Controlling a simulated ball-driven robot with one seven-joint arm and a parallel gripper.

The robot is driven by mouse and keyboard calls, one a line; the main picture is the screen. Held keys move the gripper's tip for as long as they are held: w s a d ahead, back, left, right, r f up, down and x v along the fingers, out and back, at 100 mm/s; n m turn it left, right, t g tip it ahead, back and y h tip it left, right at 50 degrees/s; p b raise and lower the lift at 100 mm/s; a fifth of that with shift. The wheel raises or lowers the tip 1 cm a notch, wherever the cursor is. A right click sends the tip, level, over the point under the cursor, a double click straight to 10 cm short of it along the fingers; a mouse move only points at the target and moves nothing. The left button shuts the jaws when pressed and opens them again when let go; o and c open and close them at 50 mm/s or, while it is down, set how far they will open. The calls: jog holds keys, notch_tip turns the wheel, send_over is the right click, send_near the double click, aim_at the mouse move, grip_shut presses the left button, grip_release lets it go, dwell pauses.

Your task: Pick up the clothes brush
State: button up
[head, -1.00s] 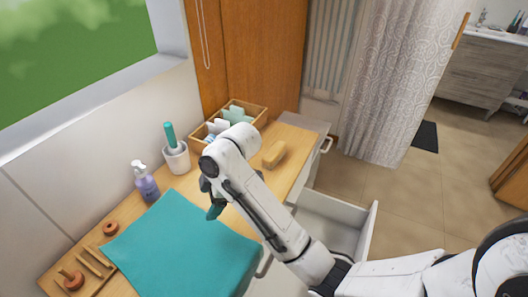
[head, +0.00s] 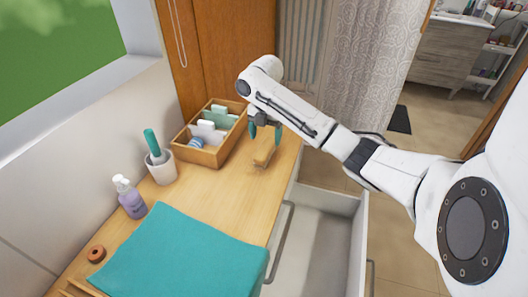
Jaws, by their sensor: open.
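The clothes brush (head: 263,156) is a small tan wooden block with bristles showing at its lower end. It lies on the wooden cart top (head: 225,192), near the right edge and to the right of the wooden organizer box. My gripper (head: 264,134) has teal fingertips that point down. It is open, with its fingers on either side of the brush's far end in the picture. The arm hides part of the brush's far end. I cannot tell whether the fingers touch it.
A wooden box (head: 183,154) with bottles and cards stands left of the brush. A white cup with a teal-handled item (head: 152,143), a purple pump bottle (head: 130,198) and a teal cloth (head: 180,255) lie further left. An open white drawer (head: 320,235) juts out at the right.

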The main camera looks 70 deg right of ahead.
aim_at(265, 146)
jog(key=shift+w+d+f+p, duration=0.1)
jog(key=shift+f+p, duration=0.45)
jog(key=shift+f, duration=2.55)
jog(key=c, duration=1.1)
jog(key=shift+c, duration=0.2)
jog(key=shift+r, duration=0.1)
jog(key=shift+r, duration=0.4)
notch_tip(265, 146, up, 2)
jog(key=shift+r, duration=0.2)
jog(key=s+a+r, duration=0.3)
jog(key=s+r, duration=0.6)
jog(key=s, duration=0.4)
jog(key=shift+s+a+r+p, duration=0.2)
jog(key=shift+s+r+p, duration=0.1)
jog(key=shift+r, duration=0.05)
